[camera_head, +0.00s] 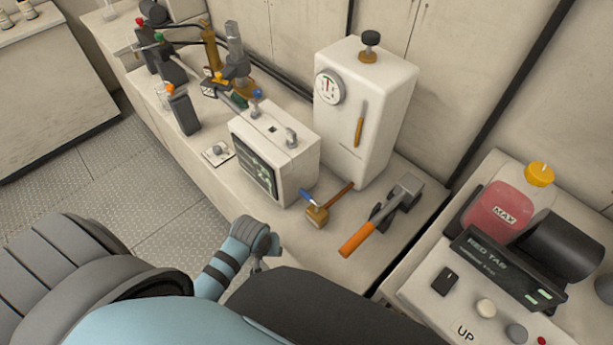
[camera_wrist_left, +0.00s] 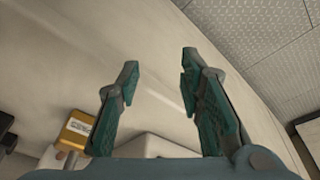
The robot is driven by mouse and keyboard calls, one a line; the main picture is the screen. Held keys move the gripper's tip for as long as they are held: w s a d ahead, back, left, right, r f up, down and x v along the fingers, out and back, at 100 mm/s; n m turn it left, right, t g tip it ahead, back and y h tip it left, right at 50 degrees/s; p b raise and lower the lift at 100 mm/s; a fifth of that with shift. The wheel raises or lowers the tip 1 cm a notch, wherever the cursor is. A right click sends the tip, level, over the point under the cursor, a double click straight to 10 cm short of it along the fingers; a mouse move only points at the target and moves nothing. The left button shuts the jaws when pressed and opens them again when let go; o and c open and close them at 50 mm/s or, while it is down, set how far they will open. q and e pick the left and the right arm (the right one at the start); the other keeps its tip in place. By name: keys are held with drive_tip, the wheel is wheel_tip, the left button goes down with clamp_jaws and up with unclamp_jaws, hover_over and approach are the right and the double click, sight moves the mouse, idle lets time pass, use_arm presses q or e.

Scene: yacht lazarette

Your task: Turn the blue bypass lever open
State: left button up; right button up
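The blue lever (camera_head: 308,196) sits on a small brass valve body (camera_head: 317,215), between the white box with a dark screen and the orange-handled tool. A brown rod or pipe (camera_head: 340,194) runs from the valve toward the tall white unit. In the left wrist view my left gripper (camera_wrist_left: 158,78) is open, with nothing between its green-padded fingers. In the head view an arm link of mine shows at lower centre; no fingers can be made out there. I cannot identify the blue lever in the wrist view. My right gripper is not in view.
The white screen box (camera_head: 300,160), the tall white gauge unit (camera_head: 385,110) and the orange-handled tool (camera_head: 358,238) surround the valve. Several fittings with coloured knobs stand at the back left. A yellow labelled block (camera_wrist_left: 78,127) is near the gripper. The metal floor (camera_head: 130,165) is clear.

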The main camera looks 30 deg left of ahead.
use_arm(q)
drive_tip(key=w+d+r+n+p, duration=0.1)
drive_tip(key=w+r+n+p, duration=0.1)
drive_tip(key=w+r+n, duration=0.7)
drive_tip(key=h+p, duration=0.1)
drive_tip(key=p, duration=0.1)
approach(307, 196)
drive_tip(key=shift+n+g, duration=0.3)
drive_tip(key=f, duration=0.2)
drive_tip(key=w+f, duration=0.1)
drive_tip(key=f, duration=0.2)
drive_tip(key=w+f+b, duration=0.1)
drive_tip(key=f, duration=0.2)
drive_tip(key=shift+w+d, duration=0.1)
drive_tip(key=shift+d, duration=0.15)
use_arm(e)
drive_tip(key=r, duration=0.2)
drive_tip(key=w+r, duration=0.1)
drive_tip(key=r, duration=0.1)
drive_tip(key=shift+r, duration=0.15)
use_arm(q)
drive_tip(key=shift+c, duration=0.7)
clamp_jaws()
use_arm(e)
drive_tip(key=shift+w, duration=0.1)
